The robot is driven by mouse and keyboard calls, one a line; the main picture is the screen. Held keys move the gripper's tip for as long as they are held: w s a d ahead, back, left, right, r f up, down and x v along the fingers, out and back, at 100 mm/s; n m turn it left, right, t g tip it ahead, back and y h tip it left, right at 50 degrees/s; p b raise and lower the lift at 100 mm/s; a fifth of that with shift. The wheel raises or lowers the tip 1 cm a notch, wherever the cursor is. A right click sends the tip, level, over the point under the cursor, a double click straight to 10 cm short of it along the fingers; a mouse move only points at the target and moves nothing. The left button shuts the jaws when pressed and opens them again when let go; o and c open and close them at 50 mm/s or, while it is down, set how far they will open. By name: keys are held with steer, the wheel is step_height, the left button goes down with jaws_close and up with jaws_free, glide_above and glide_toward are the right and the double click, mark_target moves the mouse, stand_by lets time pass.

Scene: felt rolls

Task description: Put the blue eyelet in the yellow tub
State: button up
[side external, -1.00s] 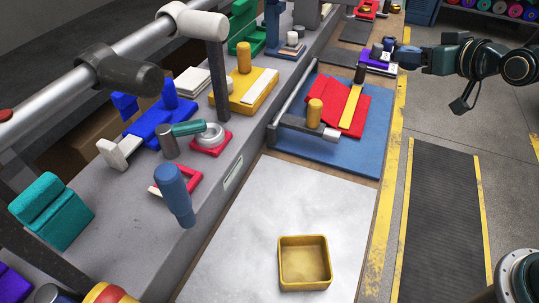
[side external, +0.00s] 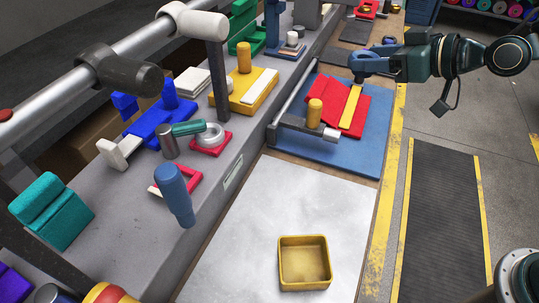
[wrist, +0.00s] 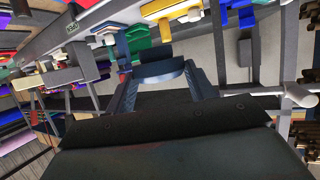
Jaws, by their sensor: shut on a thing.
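The yellow tub (side external: 304,239) stands upright and empty on the pale sheet at the front of the side external view. My gripper (side external: 358,64) is at the upper right, above the far part of the red block and well away from the tub. In the wrist view my gripper (wrist: 158,86) is shut on a curved blue piece, the blue eyelet (wrist: 160,73), held across between its two fingers. In the side external view the eyelet cannot be told apart clearly from the blue-grey gripper.
A red block (side external: 340,104) with a yellow strip lies on a blue mat (side external: 352,151). A yellow peg (side external: 314,112) stands beside it, by a metal rod. The grey ledge at left carries several coloured parts and a blue-handled tool (side external: 174,192). The pale sheet (side external: 252,225) is clear around the tub.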

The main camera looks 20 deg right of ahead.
steer(key=s+a+n+g+y, duration=0.3)
steer(key=s+a+n, duration=0.1)
steer(key=a, duration=0.3)
steer(key=s+a+n+g+y, duration=0.3)
steer(key=a+n+g, duration=0.1)
steer(key=a, duration=0.3)
steer(key=n+g, duration=0.9)
steer(key=g, duration=0.1)
glide_above(309, 260)
steer(key=f, duration=0.2)
steer(key=shift+f+y, duration=0.15)
steer(key=shift+y, duration=0.25)
steer(key=shift+f, duration=0.1)
step_height(309, 260, down, 16)
steer(key=shift+f, duration=1.9)
